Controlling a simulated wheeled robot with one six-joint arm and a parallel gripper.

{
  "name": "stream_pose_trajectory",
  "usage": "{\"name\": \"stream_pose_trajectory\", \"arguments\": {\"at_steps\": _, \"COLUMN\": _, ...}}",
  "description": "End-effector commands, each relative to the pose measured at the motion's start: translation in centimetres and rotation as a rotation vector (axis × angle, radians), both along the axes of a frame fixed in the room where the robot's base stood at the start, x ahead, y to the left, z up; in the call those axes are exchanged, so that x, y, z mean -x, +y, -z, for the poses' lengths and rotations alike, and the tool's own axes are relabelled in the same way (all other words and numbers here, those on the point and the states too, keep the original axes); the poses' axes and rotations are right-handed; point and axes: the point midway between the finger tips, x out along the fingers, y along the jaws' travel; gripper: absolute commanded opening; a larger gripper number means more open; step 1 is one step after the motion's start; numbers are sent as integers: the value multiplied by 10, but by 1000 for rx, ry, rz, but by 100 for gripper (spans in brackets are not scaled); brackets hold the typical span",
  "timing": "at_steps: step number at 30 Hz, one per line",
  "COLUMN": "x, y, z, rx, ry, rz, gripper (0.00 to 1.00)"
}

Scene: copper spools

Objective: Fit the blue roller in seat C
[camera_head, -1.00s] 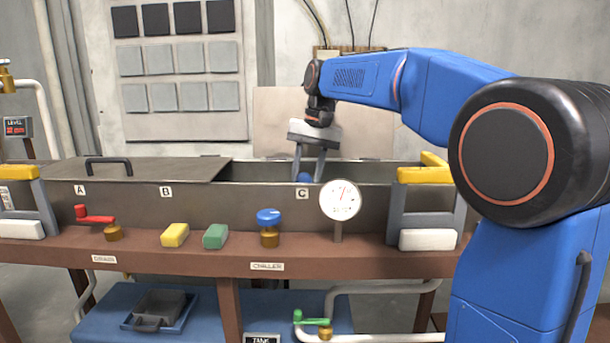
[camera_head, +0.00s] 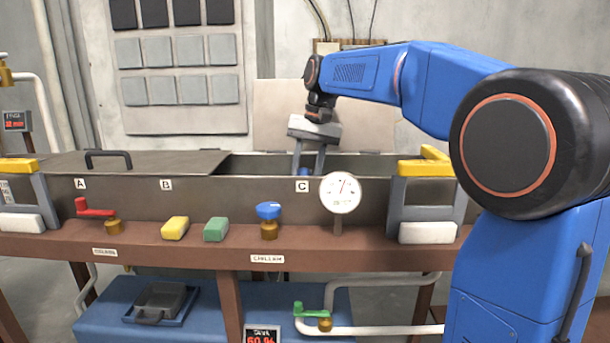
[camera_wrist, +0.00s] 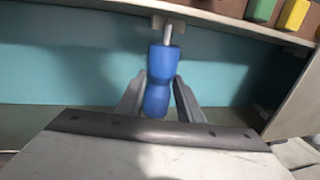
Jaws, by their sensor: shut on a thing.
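The blue roller (camera_wrist: 159,80) is between the fingers of my gripper (camera_wrist: 160,84), which is shut on it. In the wrist view it has a narrow waist, and a pale pin sticks out of its far end. In the head view only a little of the roller (camera_head: 304,171) shows above the front wall, behind label C (camera_head: 302,186). My gripper (camera_head: 308,167) reaches down into the open trough there. The rest of seat C is hidden by the wall.
The trough (camera_head: 240,195) has a lid (camera_head: 150,163) over its left part, by A and B. Its right part is open. A round gauge (camera_head: 340,193) and a blue-topped valve (camera_head: 268,213) stand in front. Yellow-topped handles (camera_head: 424,168) flank the trough.

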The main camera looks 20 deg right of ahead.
Motion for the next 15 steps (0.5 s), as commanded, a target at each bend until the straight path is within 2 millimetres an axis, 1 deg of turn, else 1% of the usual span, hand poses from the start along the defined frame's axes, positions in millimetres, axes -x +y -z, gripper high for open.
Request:
{"name": "stream_pose_trajectory", "arguments": {"at_steps": 11, "x": 0, "y": 0, "z": 3, "rx": 0, "ry": 0, "rz": 0, "gripper": 4}}
{"name": "stream_pose_trajectory", "arguments": {"at_steps": 12, "x": 0, "y": 0, "z": 3, "rx": 0, "ry": 0, "rz": 0, "gripper": 39}}
{"name": "stream_pose_trajectory", "arguments": {"at_steps": 14, "x": 0, "y": 0, "z": 3, "rx": 0, "ry": 0, "rz": 0, "gripper": 53}}
{"name": "stream_pose_trajectory", "arguments": {"at_steps": 15, "x": 0, "y": 0, "z": 3, "rx": 0, "ry": 0, "rz": 0, "gripper": 56}}
